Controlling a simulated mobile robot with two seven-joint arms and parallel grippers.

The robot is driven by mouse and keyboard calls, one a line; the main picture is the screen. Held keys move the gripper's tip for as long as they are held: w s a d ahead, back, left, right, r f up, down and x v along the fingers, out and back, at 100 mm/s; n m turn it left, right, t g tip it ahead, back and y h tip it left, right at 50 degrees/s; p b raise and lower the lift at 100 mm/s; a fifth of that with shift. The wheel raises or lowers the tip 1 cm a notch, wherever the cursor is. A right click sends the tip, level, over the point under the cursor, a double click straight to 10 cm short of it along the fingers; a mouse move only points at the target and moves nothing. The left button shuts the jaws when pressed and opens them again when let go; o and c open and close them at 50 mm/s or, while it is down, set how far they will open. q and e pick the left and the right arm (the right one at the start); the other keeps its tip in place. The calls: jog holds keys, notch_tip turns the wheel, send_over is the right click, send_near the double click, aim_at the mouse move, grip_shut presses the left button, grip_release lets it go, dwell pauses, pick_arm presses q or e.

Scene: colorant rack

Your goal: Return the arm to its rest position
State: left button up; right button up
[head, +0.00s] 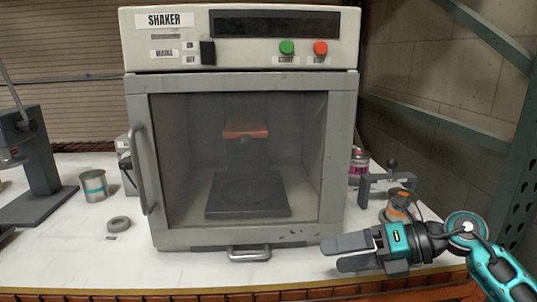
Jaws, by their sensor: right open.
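My right gripper (347,254) is in the head view at the lower right, reaching in from the right edge. Its two grey fingers point left and are apart, with nothing between them. It is in front of the right lower corner of the shaker (240,150), near the table's front edge. My left gripper is not in the head view.
The shaker's glass door is closed, and a dark plate (247,195) shows inside. A can with a teal band (94,186) and a grey ring (119,224) are at left. A pink can (358,163) and a grey clamp-like frame (388,178) stand at right. A green metal post (518,150) rises at right.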

jog(key=s+a+m+t+y, duration=0.2)
jog(key=a+m+t+y, duration=0.15)
jog(key=m+y, duration=0.2)
jog(key=s+d+f+m+t+h, duration=0.1)
jog(key=d+f+m+t+h, duration=0.35)
jog(key=m, duration=0.65)
jog(key=s+d+f+m+t+h, duration=0.2)
jog(key=f+m+t+h, duration=0.5)
jog(key=m, duration=0.5)
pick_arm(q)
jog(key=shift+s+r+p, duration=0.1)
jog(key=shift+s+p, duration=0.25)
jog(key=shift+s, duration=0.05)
pick_arm(e)
jog(key=s+d+f+m+g+h, duration=0.1)
jog(key=s+f+m+g+h, duration=0.4)
jog(key=s+f, duration=0.8)
notch_tip(320, 180, down, 3)
jog(key=m+g, duration=0.2)
jog(key=m, duration=0.1)
jog(key=shift+g, duration=0.4)
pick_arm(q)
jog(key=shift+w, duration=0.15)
pick_arm(e)
jog(key=shift+w, duration=0.1)
